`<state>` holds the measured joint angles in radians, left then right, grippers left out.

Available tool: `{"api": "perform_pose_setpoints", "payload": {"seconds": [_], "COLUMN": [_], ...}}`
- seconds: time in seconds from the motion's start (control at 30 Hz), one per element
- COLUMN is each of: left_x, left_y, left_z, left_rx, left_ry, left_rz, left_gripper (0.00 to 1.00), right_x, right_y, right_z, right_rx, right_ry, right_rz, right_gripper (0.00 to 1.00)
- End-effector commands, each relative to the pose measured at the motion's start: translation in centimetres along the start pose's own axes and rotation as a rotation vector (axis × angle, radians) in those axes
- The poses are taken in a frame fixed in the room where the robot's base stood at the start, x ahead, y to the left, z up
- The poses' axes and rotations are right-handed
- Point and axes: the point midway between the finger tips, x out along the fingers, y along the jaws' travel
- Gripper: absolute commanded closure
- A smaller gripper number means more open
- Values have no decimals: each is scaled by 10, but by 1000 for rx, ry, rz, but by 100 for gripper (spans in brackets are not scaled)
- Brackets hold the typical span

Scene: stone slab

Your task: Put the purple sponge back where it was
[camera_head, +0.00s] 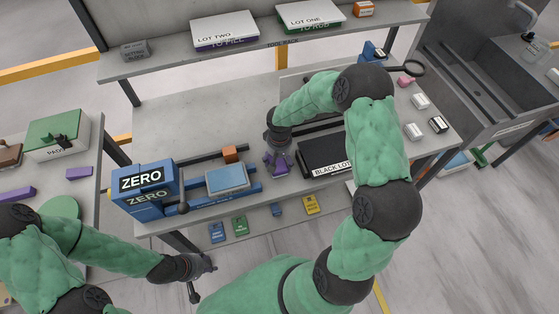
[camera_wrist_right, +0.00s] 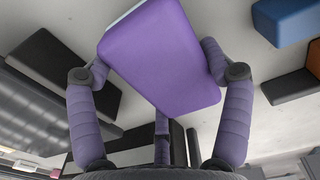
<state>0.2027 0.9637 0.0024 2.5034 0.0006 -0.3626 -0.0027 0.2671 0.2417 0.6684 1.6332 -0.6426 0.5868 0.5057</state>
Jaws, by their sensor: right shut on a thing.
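The purple sponge (camera_wrist_right: 165,58) fills the top middle of the right wrist view, a block with a pale edge at its upper left. My right gripper (camera_wrist_right: 158,70) is shut on it, with a purple finger on each side. In the head view my right gripper (camera_head: 278,164) is over the stone slab (camera_head: 190,125), between the blue tray and the black box. There I cannot separate the sponge from the purple fingers. My left gripper (camera_head: 203,277) hangs low in front of the slab, away from the sponge; its jaw opening is unclear.
A blue ZERO box (camera_head: 143,185), a blue tray (camera_head: 227,179), an orange block (camera_head: 230,153) and a black lot box (camera_head: 322,157) surround the right gripper. A rear shelf (camera_head: 180,62) holds lot boxes. Other purple blocks (camera_head: 79,172) lie on the left table. The slab's back left is clear.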

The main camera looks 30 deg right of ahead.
Motion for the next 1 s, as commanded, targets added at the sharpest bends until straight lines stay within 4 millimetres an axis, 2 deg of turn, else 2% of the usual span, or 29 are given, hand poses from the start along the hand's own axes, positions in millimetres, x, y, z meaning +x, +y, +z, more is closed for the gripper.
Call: {"api": "perform_pose_setpoints", "payload": {"seconds": [0.4,0.43,0.5,0.87,1.0], "left_x": [5,4,4,3,-2], "left_y": [-2,-2,-1,-1,1], "left_z": [0,0,0,0,0], "left_rx": [0,0,0,0,0], "left_ry": [0,0,0,0,0], "left_rz": [0,0,0,0,0], "left_gripper": [60,60,60,60,60], "right_x": [7,7,6,5,-1], "right_y": [0,0,0,0,0], "right_z": [0,0,0,0,0], "right_rx": [0,0,0,0,0], "right_ry": [1,1,0,0,2], "right_rz": [0,0,0,0,0], "right_gripper": [73,15,0,0,0]}}
